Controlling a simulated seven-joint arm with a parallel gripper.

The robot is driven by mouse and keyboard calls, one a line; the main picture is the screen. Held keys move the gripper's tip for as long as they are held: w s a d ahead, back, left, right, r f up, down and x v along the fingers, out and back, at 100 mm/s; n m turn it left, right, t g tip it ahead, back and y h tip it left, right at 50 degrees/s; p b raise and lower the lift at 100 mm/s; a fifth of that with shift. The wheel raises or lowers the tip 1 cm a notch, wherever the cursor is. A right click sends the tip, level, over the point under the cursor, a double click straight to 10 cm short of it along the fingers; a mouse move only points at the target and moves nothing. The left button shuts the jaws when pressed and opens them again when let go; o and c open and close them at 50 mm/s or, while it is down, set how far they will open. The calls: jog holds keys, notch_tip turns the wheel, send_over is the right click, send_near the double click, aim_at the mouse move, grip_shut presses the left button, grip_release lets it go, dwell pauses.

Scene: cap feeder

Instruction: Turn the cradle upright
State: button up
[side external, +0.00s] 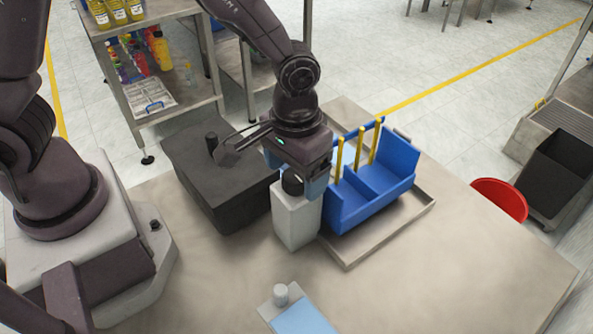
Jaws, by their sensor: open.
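The blue cradle (372,199) stands in a shallow metal tray (345,262) right of centre. It has open compartments, yellow bars and a blue rod along the top. I cannot tell for sure whether it is upright or tilted. My gripper (294,174) points down just left of the cradle, its pale-blue fingers apart. A white block-like container (294,220) with a black round top (292,183) is directly below, the top appearing between the fingers. Whether the fingers touch the top or the cradle is not clear. My gripper hides part of the cradle's left end.
A dark box (215,185) with a black knob stands left of my gripper. A small white cylinder (281,294) and a light-blue pad (303,318) lie at the front edge. A red round bin (499,199) is beyond the right edge. The table's front right is clear.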

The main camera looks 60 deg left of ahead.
aim_at(285, 176)
jog(key=shift+r, duration=2.9)
jog(key=shift+s+a+f+m+g, duration=0.1)
jog(key=shift+s+a+m+g, duration=0.05)
jog(key=shift+s+m, duration=0.25)
jog(key=shift+s+a+f+m+g, duration=0.1)
jog(key=shift+s+a+m+g, duration=0.05)
jog(key=shift+s+m, duration=0.25)
jog(key=s+a+r+t, duration=0.6)
jog(key=s+a+r, duration=0.4)
jog(key=a+r, duration=0.3)
notch_tip(285, 176, up, 2)
